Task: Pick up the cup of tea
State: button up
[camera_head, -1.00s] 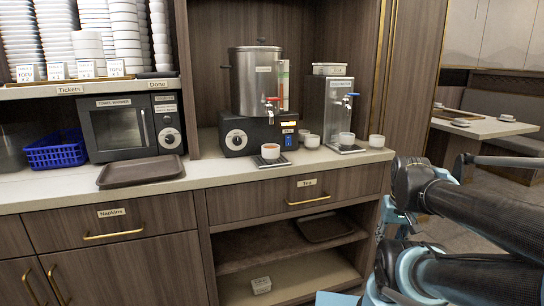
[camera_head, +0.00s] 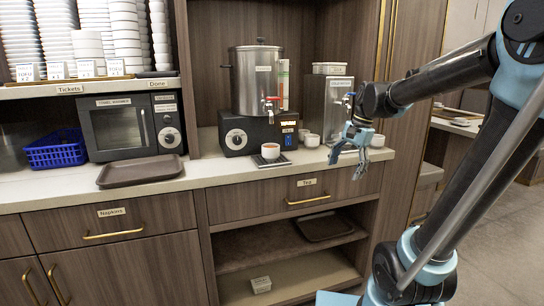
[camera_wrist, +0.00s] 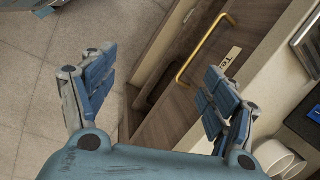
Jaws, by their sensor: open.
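The cup of tea (camera_head: 270,150) is a small white cup with reddish-brown liquid, upright on the dark drip tray (camera_head: 270,161) under the red tap of the steel urn (camera_head: 256,78). My gripper (camera_head: 357,158) is open and empty, in front of the counter's right end, to the right of the cup of tea. In the wrist view my gripper (camera_wrist: 155,95) shows its two blue fingers spread wide, with the drawer front and floor between and beyond them. I cannot pick out the cup of tea for sure in the wrist view.
More white cups (camera_head: 312,140) stand right of the urn, by the water dispenser (camera_head: 338,95), which my arm partly hides. A brown tray (camera_head: 140,171) lies on the counter at left, before the microwave (camera_head: 132,125). The gold handle (camera_head: 309,199) sticks out from the Tea drawer.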

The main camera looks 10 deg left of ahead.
aim_at(271, 153)
jog(key=w+a+r+m, duration=0.1)
jog(key=w+a, duration=0.3)
jog(key=w+a+r+m+g, duration=0.1)
jog(key=w+a+m, duration=0.1)
jog(key=w+a, duration=0.2)
jog(key=w+a+r+m+g+y, duration=0.1)
jog(key=w+a+m, duration=0.1)
jog(key=w+a, duration=0.2)
jog(key=shift+a, duration=1.25)
jog(key=shift+w+a, duration=0.1)
jog(key=shift+a, duration=0.25)
jog(key=s+a, duration=0.1)
jog(key=a, duration=0.2)
jog(key=s+a, duration=0.2)
jog(key=a, duration=0.2)
jog(key=s+a, duration=0.2)
jog(key=a, duration=0.1)
jog(key=shift+a, duration=0.25)
jog(key=shift+s+a+f, duration=0.2)
jog(key=shift+a+f, duration=0.1)
jog(key=shift+f, duration=0.3)
jog(key=c, duration=1.3)
